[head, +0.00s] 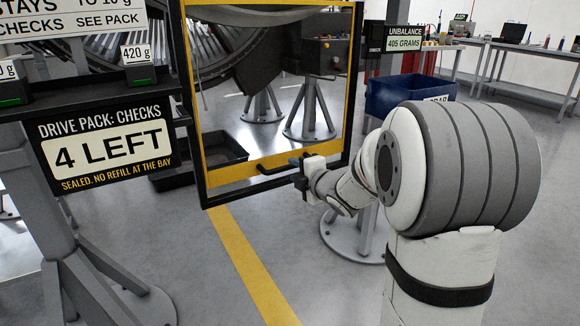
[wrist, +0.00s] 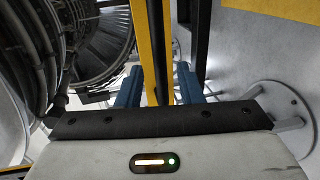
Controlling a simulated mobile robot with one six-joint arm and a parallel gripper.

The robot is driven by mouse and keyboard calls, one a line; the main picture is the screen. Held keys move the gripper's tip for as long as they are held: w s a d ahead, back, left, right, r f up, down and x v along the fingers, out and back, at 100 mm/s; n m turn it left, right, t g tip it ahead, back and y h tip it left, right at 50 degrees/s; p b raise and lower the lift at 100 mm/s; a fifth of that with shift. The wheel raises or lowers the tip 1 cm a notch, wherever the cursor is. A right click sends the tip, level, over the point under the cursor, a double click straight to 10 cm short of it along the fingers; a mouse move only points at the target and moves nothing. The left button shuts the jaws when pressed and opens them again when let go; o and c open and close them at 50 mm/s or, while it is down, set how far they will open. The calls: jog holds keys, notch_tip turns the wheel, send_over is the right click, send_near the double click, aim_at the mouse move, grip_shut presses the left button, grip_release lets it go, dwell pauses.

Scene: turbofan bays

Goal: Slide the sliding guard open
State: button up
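The sliding guard is a tall clear panel with a black outer frame and yellow inner border (head: 235,178), upright in the middle of the head view. A dark bar handle (head: 275,168) sits on its lower yellow border. My gripper (head: 298,180) is at the right end of this handle, close to the guard. In the wrist view, the two blue fingers of my gripper (wrist: 158,90) stand apart. A yellow and black frame edge (wrist: 155,50) shows between them. I cannot tell whether the fingers touch the handle.
A turbofan (wrist: 40,45) and its stands lie behind the guard. A black tray (head: 215,155) is on the floor behind it. A blue bin (head: 400,92) stands to the right. A sign board (head: 110,150) is at left. A yellow floor line (head: 245,265) runs across open floor.

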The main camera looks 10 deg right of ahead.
jog(key=v, duration=0.3)
jog(key=shift+s+p, duration=0.3)
jog(key=shift+s, duration=0.05)
jog(key=s+d+r+m+g+h+p, duration=0.25)
jog(key=s+r+m+p, duration=0.3)
jog(key=r+p, duration=0.3)
jog(key=s+d+r+m+g+h+p, duration=0.1)
jog(key=s+r+m+g+h+p, duration=0.1)
jog(key=s+r+m+h+p, duration=0.45)
jog(key=s+a+r+m+g+y+p, duration=0.2)
jog(key=s+a+r+m+g+p, duration=0.1)
jog(key=s+p, duration=0.5)
jog(key=s+a+r+m+g+y+p, duration=0.2)
jog(key=s+a+r+m+g+p, duration=0.1)
jog(key=s+r+m+p, duration=0.3)
jog(key=s+g+p, duration=0.1)
jog(key=s+p, duration=0.1)
jog(key=s, duration=0.2)
jog(key=shift+s+a+r+m+g, duration=0.2)
jog(key=shift+s+r+m+g, duration=0.05)
jog(key=shift+r+m+g, duration=0.1)
